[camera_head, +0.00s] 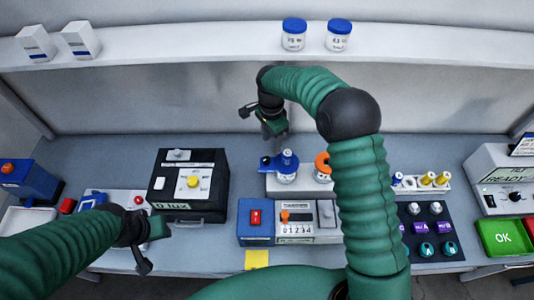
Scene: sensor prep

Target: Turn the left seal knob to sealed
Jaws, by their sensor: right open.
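Two small round fixtures stand side by side on a white block (278,186) at the centre of the bench. The left one has a blue lever-like top (286,160); the right one has an orange top (322,162). Which way each points against any marking is too small to read. My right gripper (260,122) is open and empty, above and slightly left of the blue top, apart from it. My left gripper (150,245) is open and empty at the front left, far from the fixtures.
A black box with a yellow button (193,181) stands left of the block. A counter device (297,229) and a blue box with a red switch (255,217) sit in front. A dark button panel (428,232) is right. The bench behind the block is clear.

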